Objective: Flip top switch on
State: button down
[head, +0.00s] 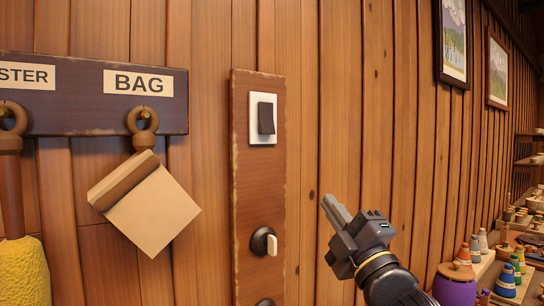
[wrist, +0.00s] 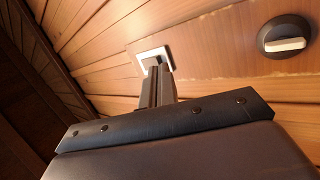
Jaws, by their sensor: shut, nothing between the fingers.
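The top switch (head: 266,118) is a dark rocker in a white square plate, high on a brown wooden panel (head: 245,190). Its lower end seems to stand out from the plate. My gripper (head: 329,202) is shut and empty, to the right of the panel and lower than the switch, apart from it in the head view. In the wrist view, the shut fingers (wrist: 155,82) point at the switch plate (wrist: 146,59) and cover part of the rocker. I cannot tell from that view how far the tips are from it.
A round dark knob (head: 262,243) with a pale bar sits lower on the panel; it also shows in the wrist view (wrist: 284,37). Another dark control (head: 265,302) is cut off below. A hook rack (head: 88,97) with a hanging tan bag (head: 150,207) is left. Shelves with spools stand right.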

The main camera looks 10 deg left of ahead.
aim_at(265, 134)
jog(key=shift+s+a+r+n+g+y, duration=0.2)
jog(key=shift+a+r+n+g+y, duration=0.3)
jog(key=shift+n+y, duration=0.35)
jog(key=shift+s+a+r+n+g+y, duration=0.15)
jog(key=shift+a+r+n+g+y, duration=0.2)
jog(key=shift+a+n+g+y, duration=0.35)
jog(key=shift+s+a+r+n+g+y, duration=0.25)
jog(key=shift+a+r+n+y, duration=0.2)
jog(key=shift+n+y, duration=0.5)
jog(key=shift+w, duration=0.1)
jog(key=p+x, duration=0.7)
jog(key=x, duration=0.6)
jog(key=shift+r, duration=0.2)
jog(key=shift+w+a, duration=0.2)
jog(key=shift+w, duration=0.05)
jog(key=shift+a, duration=0.1)
jog(key=shift+w+a+b, duration=0.15)
jog(key=shift+w+b, duration=0.05)
jog(key=shift+b, duration=0.4)
jog(key=f+b+v, duration=0.1)
jog(key=b+v, duration=0.3)
jog(key=v, duration=0.2)
jog(key=w+a+f+b+v, duration=0.1)
jog(key=b+v, duration=0.4)
jog(key=v, duration=0.2)
jog(key=shift+f, duration=0.45)
